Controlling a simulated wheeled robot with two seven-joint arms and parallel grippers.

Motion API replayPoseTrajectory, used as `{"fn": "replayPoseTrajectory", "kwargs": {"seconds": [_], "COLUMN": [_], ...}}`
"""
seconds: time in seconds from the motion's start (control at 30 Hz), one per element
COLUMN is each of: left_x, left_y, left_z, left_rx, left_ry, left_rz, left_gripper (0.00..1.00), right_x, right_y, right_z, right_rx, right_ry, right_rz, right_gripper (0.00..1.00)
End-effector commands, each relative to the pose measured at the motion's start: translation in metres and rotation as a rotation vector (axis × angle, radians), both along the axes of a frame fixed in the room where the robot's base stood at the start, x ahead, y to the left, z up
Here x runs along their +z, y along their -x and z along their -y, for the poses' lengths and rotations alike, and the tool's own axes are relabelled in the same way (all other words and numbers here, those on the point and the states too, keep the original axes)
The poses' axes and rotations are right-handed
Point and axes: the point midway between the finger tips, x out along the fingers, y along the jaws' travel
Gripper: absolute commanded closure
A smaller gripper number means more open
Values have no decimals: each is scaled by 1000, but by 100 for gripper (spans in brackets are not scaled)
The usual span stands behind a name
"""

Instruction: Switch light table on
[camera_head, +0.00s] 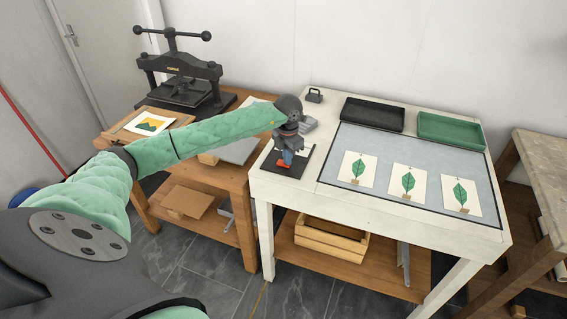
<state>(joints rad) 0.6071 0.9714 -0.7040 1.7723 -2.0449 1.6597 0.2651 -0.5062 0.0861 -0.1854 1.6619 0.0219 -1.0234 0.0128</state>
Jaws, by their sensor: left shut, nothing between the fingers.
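The white light table (375,220) stands right of centre. Its inset panel (400,155) is a dull grey-blue and shows no clear glow. Three leaf prints lie on the panel, such as the middle one (408,183). A dark switch plate (297,171) is at the table's left front corner, with a small orange-red part (281,164) on it. My left gripper (287,160) is shut and empty, pointing down at this plate, its tips beside or on the orange-red part. I cannot tell whether they touch. The gripper hides part of the plate. My right gripper is not in view.
A black tray (372,114) and a green tray (450,131) lie at the table's back. A small dark weight (314,95) stands at its back left. A black press (180,75) stands on the wooden bench to the left. A wooden crate (331,240) is on the lower shelf.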

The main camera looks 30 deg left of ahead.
Motion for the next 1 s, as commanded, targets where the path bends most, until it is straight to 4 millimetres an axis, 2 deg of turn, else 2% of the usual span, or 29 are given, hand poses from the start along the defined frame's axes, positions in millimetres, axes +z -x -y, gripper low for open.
{"fn": "replayPoseTrajectory", "kwargs": {"seconds": [0.43,1.0], "left_x": [-2,35], "left_y": [0,0], "left_z": [0,0], "left_rx": [0,0], "left_ry": [-1,0], "left_rz": [-2,0], "left_gripper": [100,100], "right_x": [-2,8], "right_y": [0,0], "right_z": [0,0], "right_rx": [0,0], "right_ry": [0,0], "right_rz": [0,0], "right_gripper": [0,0]}}
